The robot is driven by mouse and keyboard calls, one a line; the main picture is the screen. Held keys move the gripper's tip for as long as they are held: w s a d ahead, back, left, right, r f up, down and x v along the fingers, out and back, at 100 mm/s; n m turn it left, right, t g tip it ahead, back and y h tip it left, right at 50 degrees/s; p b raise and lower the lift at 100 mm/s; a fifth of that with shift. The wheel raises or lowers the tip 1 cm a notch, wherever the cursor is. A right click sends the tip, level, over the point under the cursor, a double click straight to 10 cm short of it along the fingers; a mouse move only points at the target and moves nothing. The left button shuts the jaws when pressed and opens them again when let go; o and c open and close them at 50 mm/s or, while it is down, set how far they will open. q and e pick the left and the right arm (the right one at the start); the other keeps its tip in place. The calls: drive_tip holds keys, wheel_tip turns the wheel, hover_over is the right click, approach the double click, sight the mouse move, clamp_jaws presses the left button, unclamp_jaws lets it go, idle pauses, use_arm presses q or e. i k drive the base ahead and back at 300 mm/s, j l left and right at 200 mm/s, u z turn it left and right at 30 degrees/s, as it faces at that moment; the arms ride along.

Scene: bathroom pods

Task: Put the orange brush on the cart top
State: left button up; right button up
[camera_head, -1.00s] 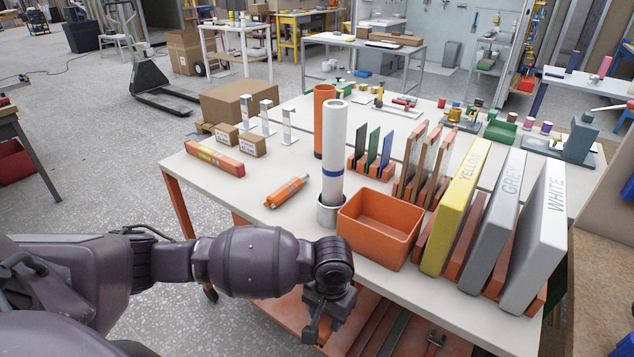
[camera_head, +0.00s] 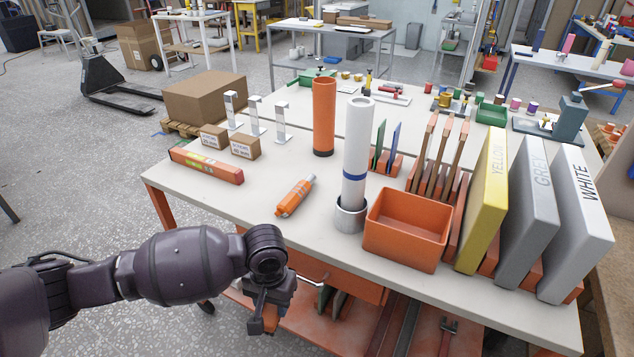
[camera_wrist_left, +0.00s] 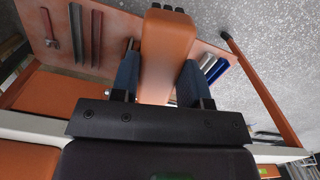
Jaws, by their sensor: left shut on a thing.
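My left gripper (camera_head: 264,318) hangs low at the front side of the cart, below the level of the pale cart top (camera_head: 245,205). It is shut on the orange brush (camera_wrist_left: 167,50), a blocky orange piece with dark tips at its far end in the left wrist view. Both finger pads (camera_wrist_left: 158,82) press its sides. In the head view only a small orange part of the brush (camera_head: 270,318) shows; the gripper hides the rest. My right gripper is in neither view.
An orange cylindrical tool (camera_head: 295,197) lies on the cart top. An orange-red box (camera_head: 206,165) lies at the left. The front left of the top is clear. A lower shelf (camera_wrist_left: 100,40) holds flat bars.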

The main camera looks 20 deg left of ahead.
sight(264, 188)
drive_tip(key=j+u, duration=0.25)
drive_tip(key=j, duration=0.5)
drive_tip(key=j+z, duration=0.2)
drive_tip(key=j, duration=0.15)
drive_tip(key=k+j+z, duration=0.15)
drive_tip(key=j, duration=0.15)
drive_tip(key=i, duration=0.05)
